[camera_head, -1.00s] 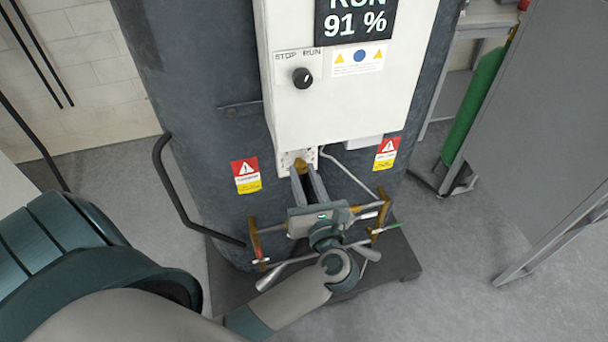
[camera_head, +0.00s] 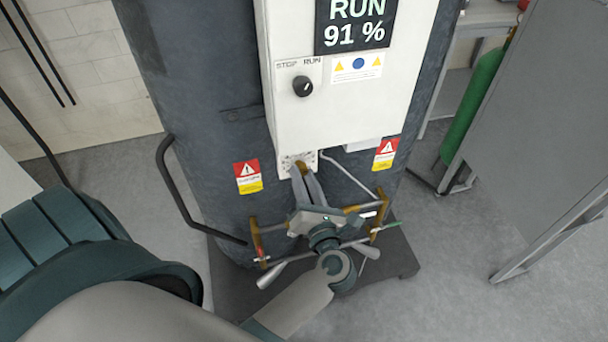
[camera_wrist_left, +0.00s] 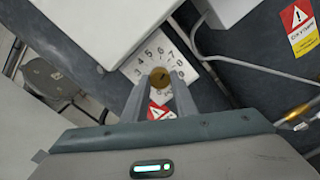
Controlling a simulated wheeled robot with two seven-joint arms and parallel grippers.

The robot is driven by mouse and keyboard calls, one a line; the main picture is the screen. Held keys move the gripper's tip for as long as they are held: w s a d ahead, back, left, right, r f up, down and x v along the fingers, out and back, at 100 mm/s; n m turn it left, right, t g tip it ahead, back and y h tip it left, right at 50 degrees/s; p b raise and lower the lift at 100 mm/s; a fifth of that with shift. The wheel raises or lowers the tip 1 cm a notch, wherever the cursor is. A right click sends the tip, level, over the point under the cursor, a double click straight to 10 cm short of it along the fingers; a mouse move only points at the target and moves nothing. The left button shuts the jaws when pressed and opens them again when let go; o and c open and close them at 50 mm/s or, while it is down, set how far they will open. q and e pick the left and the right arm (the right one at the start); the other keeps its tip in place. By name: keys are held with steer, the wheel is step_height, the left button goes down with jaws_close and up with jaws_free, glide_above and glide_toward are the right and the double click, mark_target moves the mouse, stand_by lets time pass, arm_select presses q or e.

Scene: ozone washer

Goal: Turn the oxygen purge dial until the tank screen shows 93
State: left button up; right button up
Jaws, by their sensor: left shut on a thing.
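The tank screen (camera_head: 354,22) reads RUN and 91 %. It is on the white control box (camera_head: 340,105) on the front of the dark tank (camera_head: 205,90). The oxygen purge dial is a small brass knob (camera_wrist_left: 160,78) in front of a white numbered plate (camera_wrist_left: 153,57) below the box. My left gripper (camera_head: 303,172) is shut on the knob, one finger on each side. In the left wrist view its fingers (camera_wrist_left: 159,95) reach up to the knob, and the plate appears tilted. The gripper hides most of the knob in the head view. My right gripper is not in view.
A black STOP/RUN switch (camera_head: 302,86) sits on the box above. Brass pipes with valves (camera_head: 258,245) stand close around my left wrist. A dark handle bar (camera_head: 180,195) is at left, a grey panel (camera_head: 550,130) and green cylinder (camera_head: 475,105) at right.

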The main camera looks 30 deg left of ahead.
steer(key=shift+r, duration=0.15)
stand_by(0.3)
arm_select(q)
steer(key=o, duration=1)
steer(key=shift+o, duration=0.2)
